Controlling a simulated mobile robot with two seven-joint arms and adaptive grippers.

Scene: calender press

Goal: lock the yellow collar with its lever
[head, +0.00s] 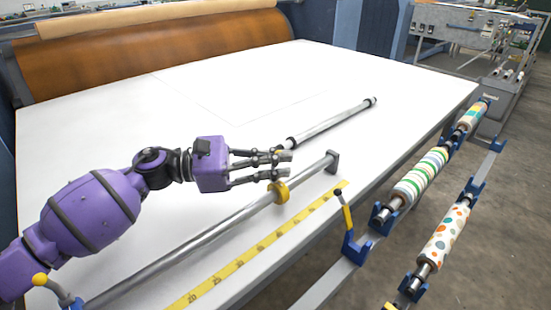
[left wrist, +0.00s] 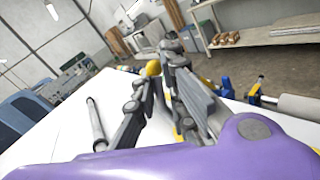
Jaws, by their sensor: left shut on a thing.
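The yellow collar (head: 281,192) sits around a long grey metal bar (head: 222,226), near the bar's far end. My left gripper (head: 282,165) reaches in from the left just above the collar, its fingers closed together. In the left wrist view the gripper's fingers (left wrist: 160,90) are close around a grey lever with a round yellow knob (left wrist: 153,68). The knob shows past the fingers. In the head view the fingers hide the lever, so its exact angle on the collar cannot be told. My right gripper is in neither view.
The white table (head: 130,140) is mostly clear. A loose metal rod (head: 333,122) lies behind the bar. A yellow measuring tape (head: 255,252) runs along the front edge. A black-knobbed lever (head: 346,215) stands on a blue bracket at right. Patterned rolls (head: 420,173) rest beyond the edge.

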